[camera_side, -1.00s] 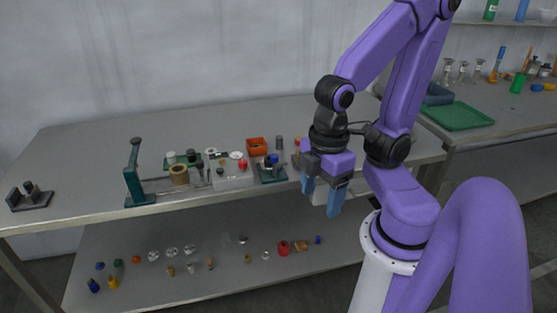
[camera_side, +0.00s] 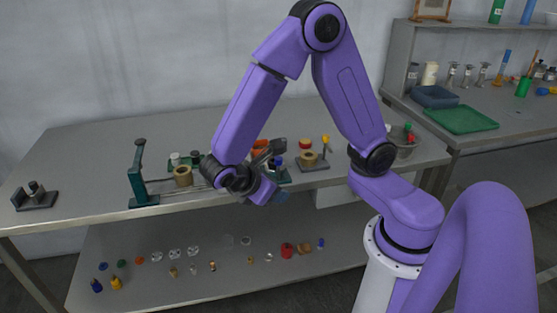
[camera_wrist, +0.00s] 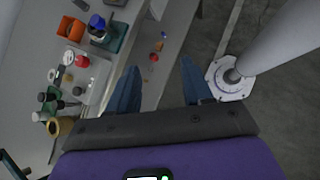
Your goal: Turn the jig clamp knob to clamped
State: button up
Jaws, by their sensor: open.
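A teal fixture (camera_wrist: 122,30) with a dark knob and a blue top (camera_wrist: 97,22) stands near the bench's front edge; in the side view its blue-topped part (camera_side: 277,161) shows just behind my wrist. A dark plate with an upright block and a black knob (camera_side: 34,187) sits at the bench's far left. I cannot tell for sure which is the jig clamp knob, nor its setting. My gripper (camera_wrist: 158,82) is open and empty. In the side view its blue fingertips (camera_side: 281,197) are partly hidden, low by the bench's front edge, apart from both knobs.
A white tray with a red knob (camera_wrist: 82,61) and an orange box (camera_wrist: 71,28) are beside the teal fixture. A teal press stand (camera_side: 139,175) and a tan ring (camera_side: 183,176) are to the left. Small parts lie on the lower shelf (camera_side: 215,285).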

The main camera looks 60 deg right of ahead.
aim_at(276, 162)
jog(key=w+d+f+n+h, duration=0.2)
jog(key=w+f+n+h, duration=0.2)
jog(key=w+f+h, duration=0.45)
jog(key=shift+t, duration=0.3)
jog(key=d, duration=0.6)
jog(key=d+r, duration=0.1)
jog(key=d, duration=0.4)
jog(key=w+d, duration=0.1)
jog(key=d, duration=0.5)
jog(key=shift+d+r, duration=0.15)
jog(key=shift+d, duration=0.15)
jog(key=c, duration=0.9)
